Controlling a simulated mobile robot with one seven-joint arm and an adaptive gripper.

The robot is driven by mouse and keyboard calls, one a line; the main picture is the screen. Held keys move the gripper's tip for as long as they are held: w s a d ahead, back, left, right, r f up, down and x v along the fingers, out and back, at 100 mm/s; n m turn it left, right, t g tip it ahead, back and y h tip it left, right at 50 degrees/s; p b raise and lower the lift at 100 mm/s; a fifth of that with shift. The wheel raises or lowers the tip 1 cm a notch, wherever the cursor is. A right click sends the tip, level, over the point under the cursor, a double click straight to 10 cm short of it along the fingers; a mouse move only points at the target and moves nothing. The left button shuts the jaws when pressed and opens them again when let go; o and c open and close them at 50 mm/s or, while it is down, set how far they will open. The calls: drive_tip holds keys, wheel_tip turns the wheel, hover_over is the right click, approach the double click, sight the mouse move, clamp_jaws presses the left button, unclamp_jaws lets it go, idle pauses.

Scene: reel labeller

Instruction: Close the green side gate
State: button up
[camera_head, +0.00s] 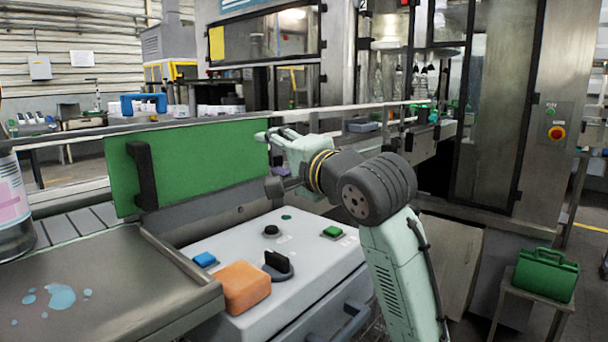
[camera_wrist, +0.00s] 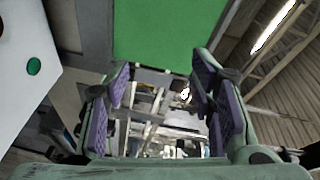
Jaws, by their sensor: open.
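The green side gate (camera_head: 205,160) is an upright flat green panel above the grey machine body, left of centre in the head view. A dark vertical handle (camera_head: 142,175) is on its face near its left end. My gripper (camera_head: 264,137) is at the gate's right end, in front of or beside its edge; I cannot tell whether they touch. In the wrist view the gate (camera_wrist: 165,35) fills the top middle, beyond the fingertips. My gripper's purple-padded fingers (camera_wrist: 162,75) are apart with nothing between them. The handle does not show there.
A control box (camera_head: 300,245) with buttons and a black knob lies below the gate, with an orange block (camera_head: 243,287) on it. A metal tray (camera_head: 110,290) with bluish puddles is at left. A rail (camera_head: 330,113) runs behind the gate. A green case (camera_head: 545,273) stands on a stool at right.

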sight(276, 160)
drive_tip(key=w+d+f+m, duration=0.1)
drive_tip(key=d, duration=0.1)
drive_tip(key=w+d+f+m, duration=0.1)
drive_tip(key=w+d+f, duration=0.1)
drive_tip(key=d, duration=0.1)
drive_tip(key=w+d+f+m, duration=0.1)
drive_tip(key=w+d, duration=0.1)
drive_tip(key=shift+w+d+f+t+h, duration=0.2)
drive_tip(key=shift+d+f+t+h, duration=0.1)
drive_tip(key=shift+d, duration=0.1)
drive_tip(key=c, duration=0.4)
drive_tip(key=shift+w+m, duration=0.3)
drive_tip(key=shift+c, duration=0.6)
drive_tip(key=p+x, duration=0.2)
drive_tip(key=x, duration=0.7)
drive_tip(key=shift+a+r+p, duration=0.15)
drive_tip(key=shift+r+p, duration=0.05)
drive_tip(key=shift+p, duration=0.15)
clamp_jaws()
drive_tip(key=shift+s+a+p, duration=0.4)
drive_tip(key=shift+s+a, duration=0.6)
drive_tip(key=shift+s, duration=0.1)
drive_tip(key=shift+s+a+f, duration=0.15)
drive_tip(key=shift+s+a, duration=0.15)
drive_tip(key=shift+s, duration=0.05)
